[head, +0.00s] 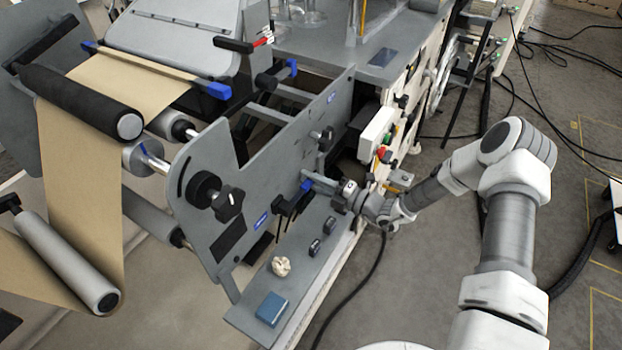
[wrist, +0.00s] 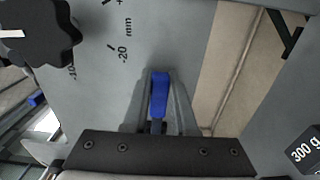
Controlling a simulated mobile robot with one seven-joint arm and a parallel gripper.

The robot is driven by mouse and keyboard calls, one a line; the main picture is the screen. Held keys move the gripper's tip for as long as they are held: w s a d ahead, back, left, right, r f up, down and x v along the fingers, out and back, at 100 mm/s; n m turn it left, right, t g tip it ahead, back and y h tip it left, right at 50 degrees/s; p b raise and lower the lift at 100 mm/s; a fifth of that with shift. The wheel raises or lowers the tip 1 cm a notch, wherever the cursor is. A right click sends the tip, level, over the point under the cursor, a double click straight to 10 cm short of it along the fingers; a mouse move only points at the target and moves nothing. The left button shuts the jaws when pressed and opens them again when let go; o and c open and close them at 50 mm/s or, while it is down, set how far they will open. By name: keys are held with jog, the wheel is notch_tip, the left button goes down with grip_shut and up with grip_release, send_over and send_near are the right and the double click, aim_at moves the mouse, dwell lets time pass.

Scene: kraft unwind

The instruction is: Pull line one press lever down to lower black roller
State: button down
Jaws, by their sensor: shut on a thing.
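My gripper (head: 312,181) reaches in from the right to the grey side plate of the machine. It is shut on a small blue lever tip (head: 306,186), which I take to be the press lever. In the wrist view the blue lever (wrist: 160,95) stands between my two fingers (wrist: 160,112). The lever's lower part is hidden by the gripper. The black roller (head: 75,100) is at the upper left, with brown paper (head: 75,170) running by it. I cannot tell whether the roller touches anything beneath.
A black knob (head: 228,203) sits on the side plate (head: 270,150), left of my gripper. Below, a grey ledge (head: 255,325) holds a blue box (head: 272,308), a crumpled pale lump (head: 281,266) and small dark weights (head: 315,248). A white control box (head: 376,134) stands close above my wrist.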

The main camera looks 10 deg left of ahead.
jog(key=shift+s+f, duration=0.1)
jog(key=shift+f, duration=0.05)
jog(key=c, duration=0.7)
grip_release()
jog(key=p+v, duration=0.1)
jog(key=v, duration=1.6)
jog(key=shift+s+d, duration=0.1)
jog(key=shift+d, duration=0.05)
